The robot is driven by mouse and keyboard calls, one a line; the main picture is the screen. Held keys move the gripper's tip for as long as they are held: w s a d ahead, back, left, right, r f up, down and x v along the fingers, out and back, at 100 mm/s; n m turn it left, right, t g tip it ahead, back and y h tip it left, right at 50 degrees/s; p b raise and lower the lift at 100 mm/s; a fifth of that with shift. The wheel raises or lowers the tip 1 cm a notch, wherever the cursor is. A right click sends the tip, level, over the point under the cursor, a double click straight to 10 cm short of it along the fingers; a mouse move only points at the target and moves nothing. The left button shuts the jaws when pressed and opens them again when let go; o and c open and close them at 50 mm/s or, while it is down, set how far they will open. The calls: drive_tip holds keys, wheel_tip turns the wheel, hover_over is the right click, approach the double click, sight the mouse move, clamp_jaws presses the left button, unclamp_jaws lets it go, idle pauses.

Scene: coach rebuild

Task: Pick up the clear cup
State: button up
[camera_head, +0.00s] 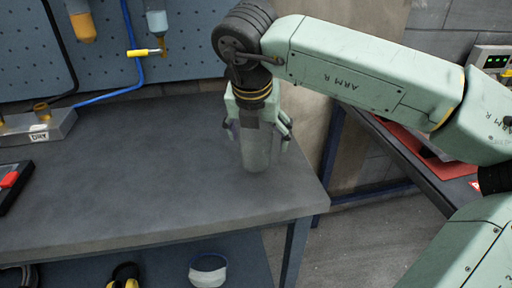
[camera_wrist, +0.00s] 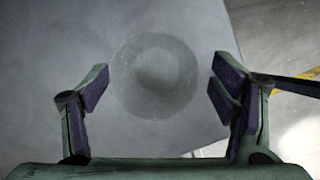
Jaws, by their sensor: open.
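The clear cup (camera_head: 257,150) stands upright on the grey workbench (camera_head: 150,185), near its right end. It is see-through and faint against the bench. In the wrist view the clear cup (camera_wrist: 155,75) shows from above as a round outline, a little ahead of and between the fingers. My gripper (camera_head: 260,135) points down over the cup in the head view, and partly hides its upper part. In the wrist view my gripper (camera_wrist: 158,92) is open, with a finger on each side of the cup and a visible gap to each.
A metal box (camera_head: 40,127) and a dark tray with a red item (camera_head: 10,182) are on the bench's left. The bench's right edge is close to the cup. A pegboard (camera_head: 190,45) stands behind. Goggles, earmuffs and similar gear lie on the shelf below (camera_head: 165,262).

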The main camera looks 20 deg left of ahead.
drive_tip(key=shift+a+p+x, duration=0.15)
drive_tip(key=shift+p+x, duration=0.15)
drive_tip(key=shift+x, duration=0.8)
drive_tip(key=shift+a+p+x, duration=0.1)
drive_tip(key=shift+p+x, duration=0.15)
drive_tip(key=shift+x, duration=0.85)
drive_tip(key=shift+r, duration=0.1)
drive_tip(key=c, duration=1.2)
